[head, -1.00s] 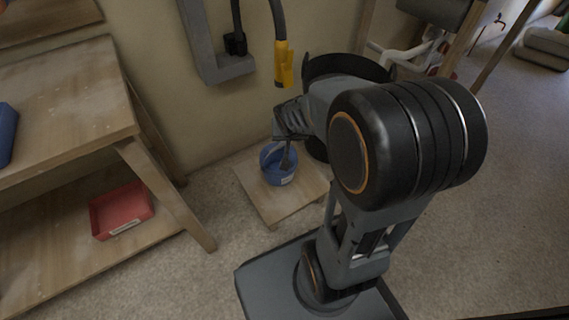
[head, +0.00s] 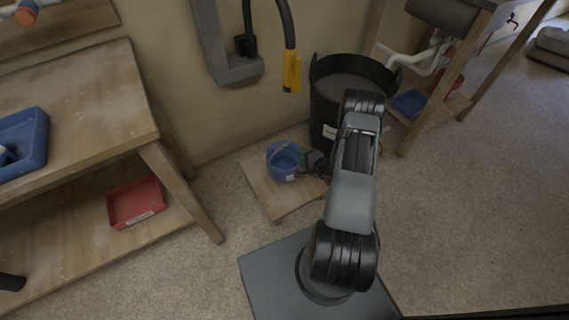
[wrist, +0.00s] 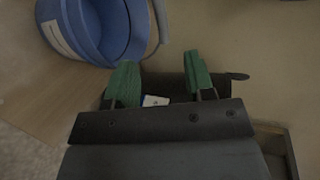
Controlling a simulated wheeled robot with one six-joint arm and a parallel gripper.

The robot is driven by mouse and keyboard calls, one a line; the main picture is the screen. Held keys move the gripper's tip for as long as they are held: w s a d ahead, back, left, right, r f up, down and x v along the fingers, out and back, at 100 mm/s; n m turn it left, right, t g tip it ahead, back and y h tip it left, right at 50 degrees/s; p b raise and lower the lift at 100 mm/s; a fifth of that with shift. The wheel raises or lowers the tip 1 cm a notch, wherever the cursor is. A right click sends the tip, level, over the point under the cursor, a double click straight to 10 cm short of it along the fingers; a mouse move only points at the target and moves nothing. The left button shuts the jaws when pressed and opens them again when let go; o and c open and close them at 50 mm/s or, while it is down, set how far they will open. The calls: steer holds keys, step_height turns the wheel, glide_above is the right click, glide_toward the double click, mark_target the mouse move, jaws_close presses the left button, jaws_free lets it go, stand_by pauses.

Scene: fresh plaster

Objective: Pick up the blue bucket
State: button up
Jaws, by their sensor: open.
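In the head view my gripper (head: 312,160) is just right of the bucket, partly hidden by my wrist.
A large black tub (head: 325,105) stands right behind my arm. A wooden bench (head: 75,100) on the left holds a blue tray (head: 40,150), with a red tray (head: 135,203) on its lower shelf. A yellow-handled hose (head: 291,72) hangs above the platform. The floor at right is clear.

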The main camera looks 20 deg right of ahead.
mark_target(284, 145)
steer(key=shift+b+x, duration=2.25)
steer(key=shift+x, duration=4)
steer(key=shift+a+r, duration=0.1)
steer(key=shift+a, duration=0.05)
jaws_close()
